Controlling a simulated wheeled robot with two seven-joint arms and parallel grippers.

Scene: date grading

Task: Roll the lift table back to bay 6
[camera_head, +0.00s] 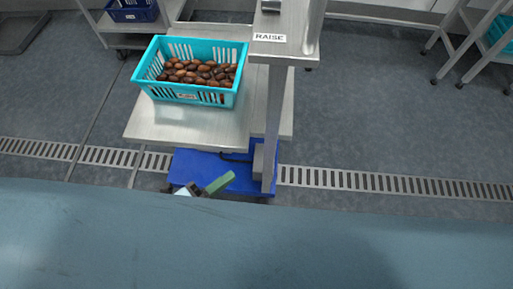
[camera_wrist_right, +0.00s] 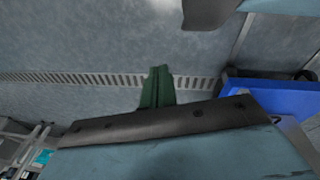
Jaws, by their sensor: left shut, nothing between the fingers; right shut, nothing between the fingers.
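The lift table stands in the head view with a steel platform (camera_head: 190,124), a blue wheeled base (camera_head: 205,165) and an upright steel column marked RAISE (camera_head: 270,120). A turquoise crate (camera_head: 197,96) of brown dates sits on the platform. My left gripper (camera_head: 228,180), with green fingers, is shut and empty, and overlaps the blue base in the picture; I cannot tell whether it touches it. In the right wrist view, my right gripper's green fingers (camera_wrist_right: 157,75) are shut and empty, with part of a blue base (camera_wrist_right: 275,97) to the right. I see no bay 6 marking.
A slotted floor drain (camera_head: 390,182) runs across the floor. A steel rack with a dark blue crate (camera_head: 132,11) stands behind left. Another wheeled rack (camera_head: 465,50) stands at the far right. Floor (camera_head: 385,110) right of the lift table is clear.

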